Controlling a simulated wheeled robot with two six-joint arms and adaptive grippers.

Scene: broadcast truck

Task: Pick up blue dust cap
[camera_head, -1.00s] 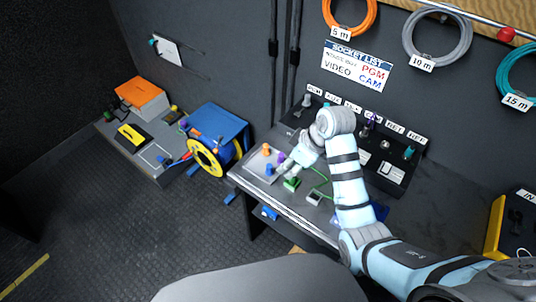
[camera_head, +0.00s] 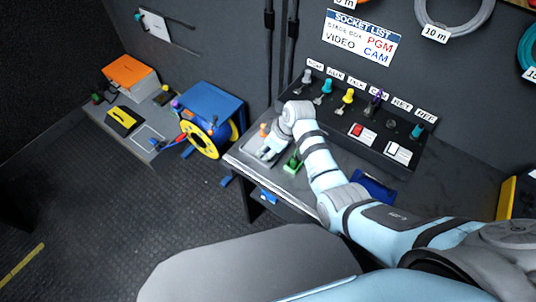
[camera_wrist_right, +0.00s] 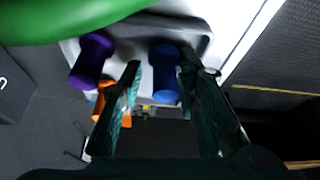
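The blue dust cap (camera_wrist_right: 165,72) stands between the two fingers of my right gripper (camera_wrist_right: 162,66) in the right wrist view. The fingers are apart, with a gap to the cap on the left side and the right finger close beside it. A purple cap (camera_wrist_right: 91,60) and an orange cap (camera_wrist_right: 104,100) are on the same grey tray (camera_wrist_right: 200,32). In the head view my right gripper (camera_head: 270,150) reaches down at the tray and hides the blue cap. The orange cap (camera_head: 263,130) shows just behind it. My left gripper is out of view.
A green object (camera_head: 293,163) lies right of the tray, and large green shows close to the right wrist camera. The socket panel (camera_head: 345,120) with coloured plugs stands behind. A blue case (camera_head: 374,186) lies to the right. The desk's front edge is near.

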